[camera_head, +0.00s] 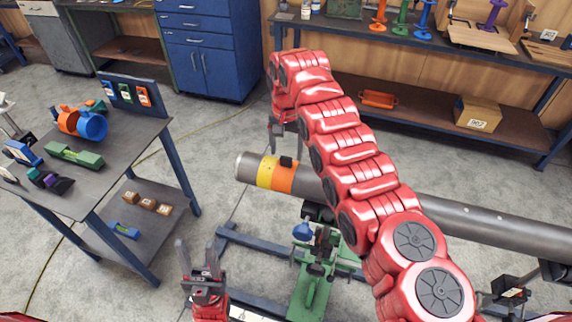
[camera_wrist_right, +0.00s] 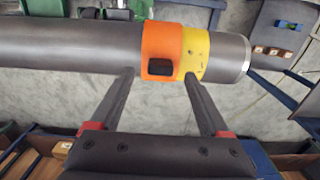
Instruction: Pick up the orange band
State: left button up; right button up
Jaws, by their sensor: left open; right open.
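The orange band (camera_head: 284,180) sits around the grey pipe (camera_head: 470,217), beside a yellow band (camera_head: 265,171) near the pipe's left end. A small black block (camera_head: 287,161) is on top of the orange band. My right gripper (camera_head: 284,140) is open and empty on the far side of the pipe. In the right wrist view its fingertips (camera_wrist_right: 160,73) lie at the pipe's near edge, one on each side of the orange band (camera_wrist_right: 160,38); contact is unclear. My left gripper (camera_head: 197,262) is open and empty at the bottom, well apart from the pipe.
A green and blue stand (camera_head: 310,285) is under the pipe. A cart (camera_head: 125,165) on the left carries orange and blue rings (camera_head: 91,126) and other parts. A bench (camera_head: 430,58) and blue cabinet (camera_head: 207,50) stand behind. Floor between cart and pipe is clear.

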aim_at(286, 157)
notch_tip(286, 157, down, 4)
jog(key=shift+s+r+p, duration=0.15)
jog(key=shift+r+p, duration=0.1)
jog(key=shift+p, duration=0.65)
jog(key=shift+f, duration=0.1)
grip_shut()
